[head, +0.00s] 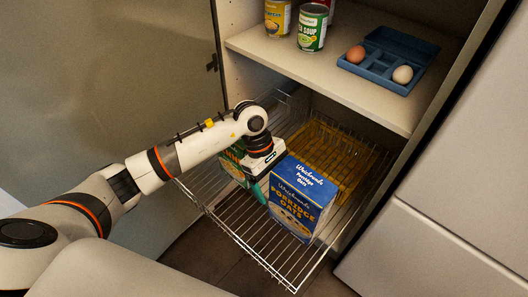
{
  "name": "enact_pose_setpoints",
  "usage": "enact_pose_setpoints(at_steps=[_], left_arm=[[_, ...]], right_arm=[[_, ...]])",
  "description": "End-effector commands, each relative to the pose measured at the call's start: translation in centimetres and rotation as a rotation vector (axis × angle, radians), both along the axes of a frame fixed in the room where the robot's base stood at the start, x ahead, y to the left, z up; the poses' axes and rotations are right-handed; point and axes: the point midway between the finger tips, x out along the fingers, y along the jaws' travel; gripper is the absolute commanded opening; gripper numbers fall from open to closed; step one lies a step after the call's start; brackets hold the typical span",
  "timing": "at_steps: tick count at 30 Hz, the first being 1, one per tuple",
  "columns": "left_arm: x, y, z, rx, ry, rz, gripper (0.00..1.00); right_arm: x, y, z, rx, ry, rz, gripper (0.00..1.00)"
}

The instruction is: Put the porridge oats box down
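The blue porridge oats box (300,198) stands upright, slightly turned, over the front right part of a pulled-out wire basket (235,220). Its printed front and top show. I cannot tell whether its bottom touches the wires. My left gripper (261,181) is at the box's upper left side, close against it. My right gripper is not in view.
A green box (233,160) stands in the wire basket behind my gripper. The shelf (300,62) above holds a soup can (312,28), a yellow can (278,17) and a blue egg tray (385,65). The open door (120,80) is left.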

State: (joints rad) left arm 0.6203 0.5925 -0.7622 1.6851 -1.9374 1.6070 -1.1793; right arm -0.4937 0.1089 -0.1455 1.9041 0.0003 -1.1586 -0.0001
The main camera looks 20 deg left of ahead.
Motion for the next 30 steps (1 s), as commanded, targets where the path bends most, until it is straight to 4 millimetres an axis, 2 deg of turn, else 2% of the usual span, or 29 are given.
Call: enact_pose_setpoints(at_steps=[1, 6, 12, 18, 30], left_arm=[[0.2, 0.6, 1.4, 0.003, -0.004, -0.001, 0.87], [0.7, 1.9, 4.9, 0.002, -0.003, 0.000, 0.87], [1.0, 3.0, 7.6, 0.001, 0.000, -0.001, 0.87], [1.1, 3.3, 8.5, 0.001, 0.003, -0.001, 0.87], [1.1, 3.3, 8.4, 0.001, 0.003, -0.001, 0.87]], right_arm=[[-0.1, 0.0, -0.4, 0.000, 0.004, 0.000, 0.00], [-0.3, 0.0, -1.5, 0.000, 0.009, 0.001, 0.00], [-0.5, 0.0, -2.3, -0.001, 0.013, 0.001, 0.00], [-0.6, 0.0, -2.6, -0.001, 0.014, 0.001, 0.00], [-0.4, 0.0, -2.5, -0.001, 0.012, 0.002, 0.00]])
